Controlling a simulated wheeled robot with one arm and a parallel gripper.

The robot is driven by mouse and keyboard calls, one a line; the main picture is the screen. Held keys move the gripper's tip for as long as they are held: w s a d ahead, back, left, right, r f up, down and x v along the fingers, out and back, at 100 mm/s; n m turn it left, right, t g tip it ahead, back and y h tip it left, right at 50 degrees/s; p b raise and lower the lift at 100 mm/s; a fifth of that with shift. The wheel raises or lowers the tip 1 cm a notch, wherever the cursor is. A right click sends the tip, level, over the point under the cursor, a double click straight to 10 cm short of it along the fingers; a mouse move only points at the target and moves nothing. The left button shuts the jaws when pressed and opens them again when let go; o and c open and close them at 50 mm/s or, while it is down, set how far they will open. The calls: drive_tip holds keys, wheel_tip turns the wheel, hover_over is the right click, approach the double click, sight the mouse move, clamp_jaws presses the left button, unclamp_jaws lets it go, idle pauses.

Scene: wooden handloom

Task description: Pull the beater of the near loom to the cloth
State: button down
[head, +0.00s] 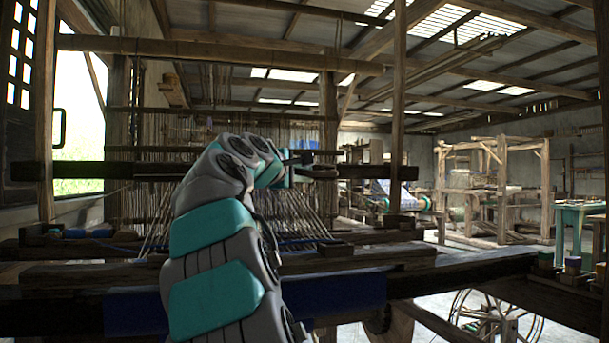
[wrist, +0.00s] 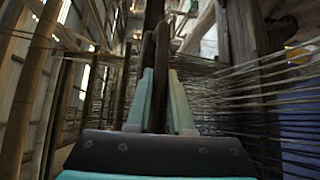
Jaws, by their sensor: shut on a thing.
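The near loom's beater (head: 368,171) is a dark horizontal wooden bar crossing the loom in front of the hanging heddles. My gripper (head: 303,170) is at the bar, right of the loom's middle. In the wrist view my gripper's teal fingers (wrist: 163,85) are shut on the dark wood of the beater (wrist: 156,48), which runs between them. Blue cloth (head: 345,293) hangs over the near front beam, in front of and below the beater. Pale warp threads (head: 300,212) slope down toward the front. My arm hides part of the beater, threads and cloth.
The loom's upright post (head: 398,110) stands right of my gripper. A thick crossbeam (head: 220,49) spans overhead. The front beams (head: 380,258) lie low across the near side. Another wooden loom frame (head: 495,185) and a teal table (head: 578,210) stand farther right.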

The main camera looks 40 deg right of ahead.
idle(0.4)
drive_tip(key=s+a+r+n+p, duration=0.1)
drive_tip(key=s+a+p, duration=0.3)
drive_tip(key=s, duration=0.9)
drive_tip(key=shift+a+r+y, duration=0.4)
drive_tip(key=shift+a+r, duration=0.1)
drive_tip(key=shift+a, duration=1.15)
drive_tip(key=c, duration=1.1)
unclamp_jaws()
drive_tip(key=shift+s, duration=0.2)
drive_tip(key=o, duration=0.3)
drive_tip(key=shift+w+f, duration=0.1)
drive_tip(key=shift+a, duration=0.1)
